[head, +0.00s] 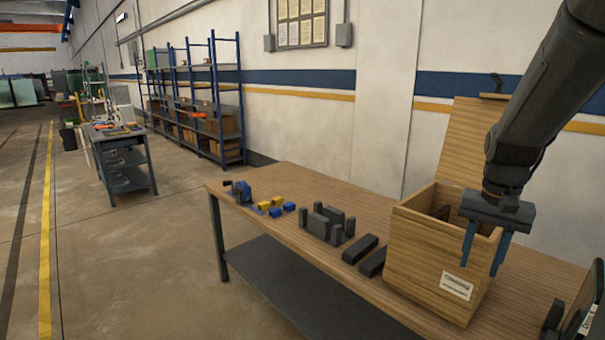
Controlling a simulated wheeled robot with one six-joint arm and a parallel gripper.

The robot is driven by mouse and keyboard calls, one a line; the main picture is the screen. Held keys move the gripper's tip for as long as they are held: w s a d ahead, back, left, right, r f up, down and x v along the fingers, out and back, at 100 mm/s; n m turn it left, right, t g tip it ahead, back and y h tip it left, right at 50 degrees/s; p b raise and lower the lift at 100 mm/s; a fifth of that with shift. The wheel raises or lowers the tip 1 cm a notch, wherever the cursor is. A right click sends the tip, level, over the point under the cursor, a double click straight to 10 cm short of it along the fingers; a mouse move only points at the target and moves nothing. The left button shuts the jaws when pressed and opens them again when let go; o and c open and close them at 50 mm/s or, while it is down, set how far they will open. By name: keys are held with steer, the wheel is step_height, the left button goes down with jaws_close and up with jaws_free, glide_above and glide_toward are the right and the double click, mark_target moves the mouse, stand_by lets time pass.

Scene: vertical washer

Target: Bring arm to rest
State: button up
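My gripper (485,249) hangs from my dark arm at the right of the head view. Its two blue fingers point down and stand apart, with nothing seen between them. It is in front of the upper right part of an open wooden box (432,266); whether the fingers are inside or in front of the box cannot be told for certain. The box lid (468,140) stands up at the back. A dark item (441,212) shows inside the box, mostly hidden by the walls.
The box stands on a wooden table (285,185). Left of it lie dark bars (360,249), several upright dark blocks (322,222), and yellow and blue pieces (276,206). A dark object (578,310) is at the lower right. The floor (150,270) left of the table is clear.

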steer(key=s+a+f+n+b, duration=0.3)
steer(key=a+f, duration=0.4)
steer(key=a, duration=0.3)
steer(key=s+a+f+n+t+b, duration=0.1)
steer(key=s+a+f+n+b, duration=0.3)
steer(key=a+f, duration=0.3)
steer(key=a, duration=0.3)
steer(key=shift+s+a+f+n, duration=0.15)
steer(key=shift+a+f+n, duration=0.15)
steer(key=shift+a+f, duration=0.1)
steer(key=shift+d, duration=0.1)
